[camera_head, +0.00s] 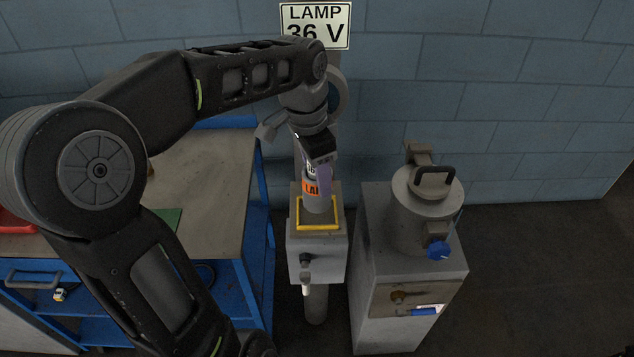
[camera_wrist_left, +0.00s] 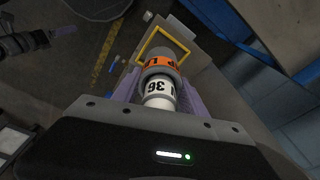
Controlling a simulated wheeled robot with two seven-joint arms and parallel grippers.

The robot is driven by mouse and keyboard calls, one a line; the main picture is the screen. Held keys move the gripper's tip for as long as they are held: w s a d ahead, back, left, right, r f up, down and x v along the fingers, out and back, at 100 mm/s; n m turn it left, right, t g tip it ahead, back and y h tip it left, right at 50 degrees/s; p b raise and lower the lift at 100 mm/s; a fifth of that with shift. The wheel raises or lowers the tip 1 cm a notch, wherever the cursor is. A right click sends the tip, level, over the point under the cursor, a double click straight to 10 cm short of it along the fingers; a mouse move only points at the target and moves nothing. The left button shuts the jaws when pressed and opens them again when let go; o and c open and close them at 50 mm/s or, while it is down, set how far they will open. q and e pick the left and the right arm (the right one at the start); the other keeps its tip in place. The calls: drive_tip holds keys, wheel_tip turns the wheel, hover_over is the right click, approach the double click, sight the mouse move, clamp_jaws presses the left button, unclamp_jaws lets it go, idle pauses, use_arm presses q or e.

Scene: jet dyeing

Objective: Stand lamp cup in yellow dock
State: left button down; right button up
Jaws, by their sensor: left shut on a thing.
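The lamp cup (camera_head: 312,187) is a grey and white cylinder with an orange band and black lettering. My left gripper (camera_head: 318,178) is shut on it from above, and the cup stands about upright over the yellow dock (camera_head: 318,227). The dock is a yellow square frame on top of a grey box on a post. In the left wrist view the cup (camera_wrist_left: 160,85) sits between the purple finger pads, with the yellow frame (camera_wrist_left: 148,40) beyond its far end. I cannot tell whether the cup's base touches the dock. My right gripper is not in view.
A grey cabinet with a round lidded vessel (camera_head: 422,210) stands right of the dock. A blue-framed workbench (camera_head: 215,165) is at left. A "LAMP 36 V" sign (camera_head: 316,24) hangs on the block wall behind. Dark floor lies clear at far right.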

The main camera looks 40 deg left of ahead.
use_arm(q)
drive_tip(key=shift+w+a+f+p, duration=0.1)
drive_tip(key=shift+f+p, duration=0.2)
drive_tip(key=shift+f, duration=1.45)
drive_tip(key=shift+f, duration=0.1)
drive_tip(key=shift+f, duration=0.15)
drive_tip(key=c, duration=0.6)
unclamp_jaws()
drive_tip(key=r, duration=0.4)
drive_tip(key=s+r, duration=0.1)
drive_tip(key=r, duration=0.7)
drive_tip(key=shift+s+a+r+b, duration=0.2)
drive_tip(key=shift+a+b, duration=0.1)
drive_tip(key=shift+a, duration=0.05)
